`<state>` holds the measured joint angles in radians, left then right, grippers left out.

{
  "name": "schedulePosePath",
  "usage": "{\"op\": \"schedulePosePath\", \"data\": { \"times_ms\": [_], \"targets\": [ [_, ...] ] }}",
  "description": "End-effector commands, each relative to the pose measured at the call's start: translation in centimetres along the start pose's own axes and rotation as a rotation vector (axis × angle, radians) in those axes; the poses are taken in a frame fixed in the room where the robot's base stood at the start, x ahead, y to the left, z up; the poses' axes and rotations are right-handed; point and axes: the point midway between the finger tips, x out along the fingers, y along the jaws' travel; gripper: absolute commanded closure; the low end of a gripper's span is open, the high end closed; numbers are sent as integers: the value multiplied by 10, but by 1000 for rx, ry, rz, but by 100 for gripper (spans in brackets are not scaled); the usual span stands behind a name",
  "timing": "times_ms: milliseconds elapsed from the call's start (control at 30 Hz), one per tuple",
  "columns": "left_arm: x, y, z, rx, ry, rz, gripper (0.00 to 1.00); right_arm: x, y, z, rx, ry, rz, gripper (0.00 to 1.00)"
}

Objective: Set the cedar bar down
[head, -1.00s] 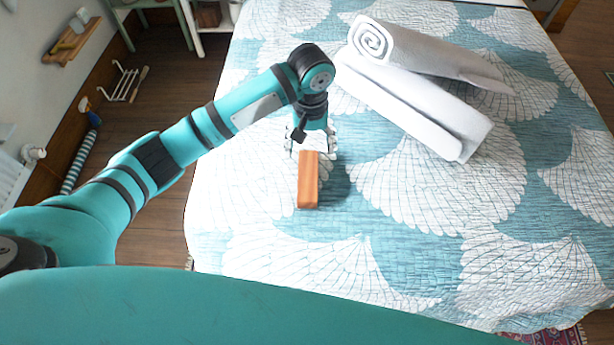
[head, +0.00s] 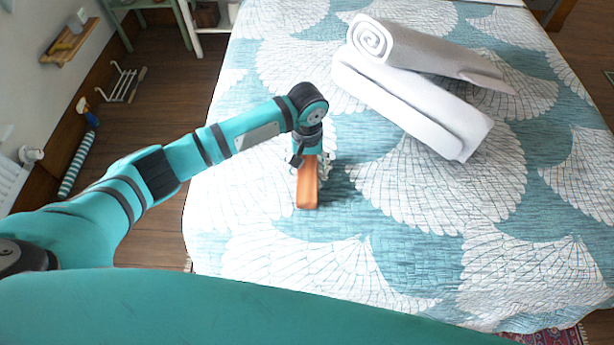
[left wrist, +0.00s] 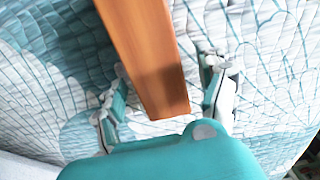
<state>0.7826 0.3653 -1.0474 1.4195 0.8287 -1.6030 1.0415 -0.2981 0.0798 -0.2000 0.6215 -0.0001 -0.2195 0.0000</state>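The cedar bar (head: 307,190) is an orange-brown wooden block on the patterned bedspread, its long side pointing towards me. In the left wrist view the bar (left wrist: 148,55) is large and runs from the top edge down between the fingers. My left gripper (head: 311,165) is over the bar's far end, with its fingers on either side. In the left wrist view the gripper (left wrist: 163,100) is open, with a gap between the bar and each finger. The bar's far end is partly hidden under my wrist in the head view. My right gripper is not in view.
The bed (head: 400,265) has a teal and white fan-patterned cover, with clear room in front and right of the bar. Rolled and folded white bedding (head: 415,100) lies at the back right. The floor, a striped roll (head: 78,165) and a spray bottle (head: 88,112) are at left.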

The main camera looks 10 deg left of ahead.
Motion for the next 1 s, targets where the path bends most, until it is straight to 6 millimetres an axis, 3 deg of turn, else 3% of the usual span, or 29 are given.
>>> {"op": "schedulePosePath", "data": {
  "times_ms": [67, 500, 767, 1000],
  "targets": [
    [0, 0, 0, 0, 0, 0, 35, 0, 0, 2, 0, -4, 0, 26],
    [-1, 0, 0, 0, 1, 1, 93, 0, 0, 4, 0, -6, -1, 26],
    [-3, 0, 0, 0, 1, 2, 93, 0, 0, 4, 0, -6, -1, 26],
    [-26, 1, -1, 0, 2, 4, 93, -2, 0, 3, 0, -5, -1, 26]
  ]
}}
